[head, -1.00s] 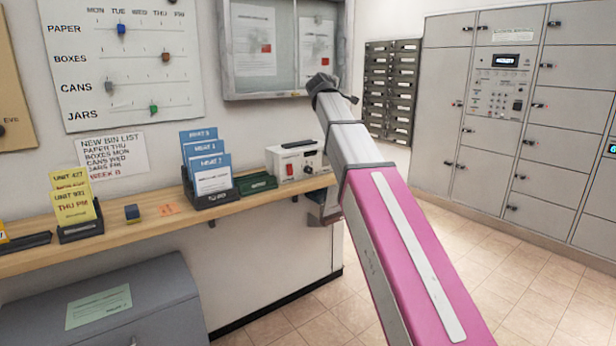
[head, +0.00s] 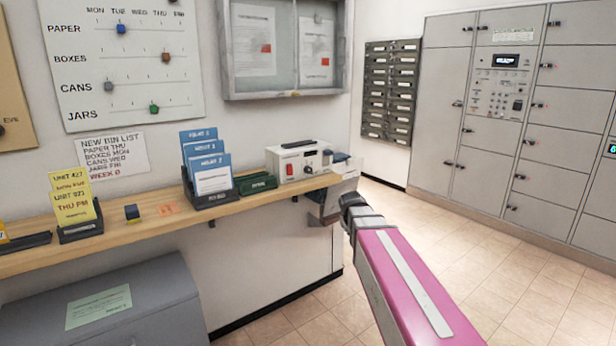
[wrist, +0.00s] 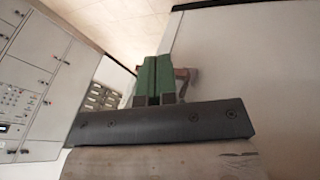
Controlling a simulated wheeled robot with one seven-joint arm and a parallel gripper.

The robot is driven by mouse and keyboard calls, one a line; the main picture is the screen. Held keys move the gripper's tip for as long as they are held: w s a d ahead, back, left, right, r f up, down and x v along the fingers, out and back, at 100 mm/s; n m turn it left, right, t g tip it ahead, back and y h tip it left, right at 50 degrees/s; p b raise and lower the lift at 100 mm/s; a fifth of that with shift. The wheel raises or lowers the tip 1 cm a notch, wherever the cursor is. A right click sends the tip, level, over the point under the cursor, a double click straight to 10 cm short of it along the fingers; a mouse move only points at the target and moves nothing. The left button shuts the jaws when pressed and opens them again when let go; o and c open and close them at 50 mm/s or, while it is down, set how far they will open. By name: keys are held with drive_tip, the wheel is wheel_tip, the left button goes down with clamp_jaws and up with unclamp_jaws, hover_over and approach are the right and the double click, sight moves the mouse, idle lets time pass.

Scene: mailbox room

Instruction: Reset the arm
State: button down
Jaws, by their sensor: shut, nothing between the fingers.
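My gripper shows in the wrist view (wrist: 153,80) as two green fingers pressed together beyond a dark bar, with nothing between them. In the head view my pink and grey arm reaches up from the lower right. Its elbow is low in the picture, beside the right end of the wooden shelf (head: 120,235). The grey wrist part is partly visible by that shelf end, and the fingers cannot be made out there.
The shelf carries a white box with a red switch (head: 297,162), a blue card holder (head: 207,175) and a yellow card holder (head: 76,210). A grey bin (head: 150,300) stands below. Lockers (head: 500,130) line the right. Open tiled floor (head: 490,280) lies before them.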

drive_tip(key=s+f+m+g+y, duration=0.2)
drive_tip(key=s+f+m+g, duration=0.2)
drive_tip(key=s+f, duration=1.2)
drive_tip(key=s+d+g, duration=0.1)
drive_tip(key=s, duration=0.2)
drive_tip(key=shift+m+y, duration=0.3)
drive_tip(key=shift+y, duration=0.1)
drive_tip(key=c, duration=1.8)
unclamp_jaws()
drive_tip(key=shift+s+f, duration=0.1)
